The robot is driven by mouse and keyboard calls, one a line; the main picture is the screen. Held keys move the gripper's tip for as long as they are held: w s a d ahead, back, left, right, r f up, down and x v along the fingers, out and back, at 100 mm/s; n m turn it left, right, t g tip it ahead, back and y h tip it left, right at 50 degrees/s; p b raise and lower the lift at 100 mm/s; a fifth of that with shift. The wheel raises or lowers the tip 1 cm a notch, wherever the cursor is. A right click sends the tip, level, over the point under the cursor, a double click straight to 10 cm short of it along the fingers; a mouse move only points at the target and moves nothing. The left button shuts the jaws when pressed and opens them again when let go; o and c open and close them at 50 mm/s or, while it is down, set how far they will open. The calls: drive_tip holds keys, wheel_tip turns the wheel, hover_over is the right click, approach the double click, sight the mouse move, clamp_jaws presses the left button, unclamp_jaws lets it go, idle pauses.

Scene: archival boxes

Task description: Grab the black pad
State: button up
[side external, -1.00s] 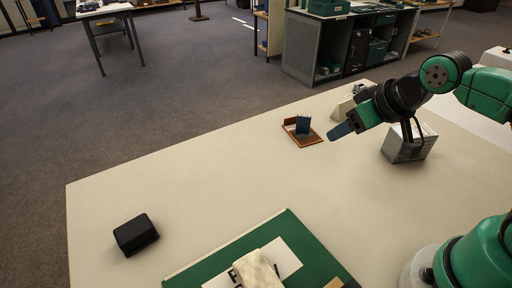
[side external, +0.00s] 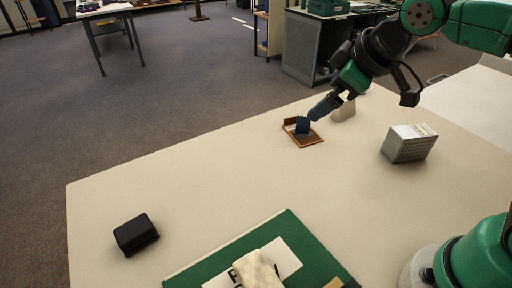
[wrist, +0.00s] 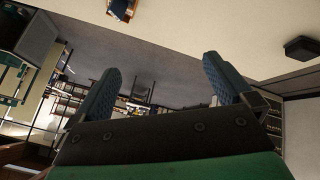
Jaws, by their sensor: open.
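The black pad (side external: 134,235) is a small, dark block with rounded edges. It lies alone near the left end of the cream table in the side view. In the wrist view a dark block (wrist: 301,47) at the right edge appears to be the same pad. My gripper (side external: 319,110) is at the far side of the table in the side view, well away from the pad. Its two blue fingers stand apart with nothing between them in the wrist view (wrist: 162,66).
A brown tray (side external: 306,140) with a small blue item (side external: 302,125) is close to my fingertips in the picture. A perforated grey box (side external: 408,143) stands to the right. A green board (side external: 205,263) carries a white sheet and pale block. The table's middle is clear.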

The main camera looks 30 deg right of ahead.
drive_tip(key=w+a+r+n+t, duration=0.1)
drive_tip(key=w+a+n, duration=0.4)
drive_tip(key=a+n, duration=0.4)
drive_tip(key=n+t+y, duration=0.3)
drive_tip(key=n+t, duration=0.2)
drive_tip(key=n, duration=1.8)
hover_over(134, 230)
drive_tip(key=s, duration=0.3)
wheel_tip(134, 230, down, 2)
drive_tip(key=shift+h, duration=0.3)
wheel_tip(134, 230, down, 16)
drive_tip(key=shift+d+f, duration=0.15)
drive_tip(key=shift+f, duration=0.05)
drive_tip(key=shift+w+f, duration=0.15)
drive_tip(key=shift+f, duration=0.1)
drive_tip(key=shift+x, duration=2.6)
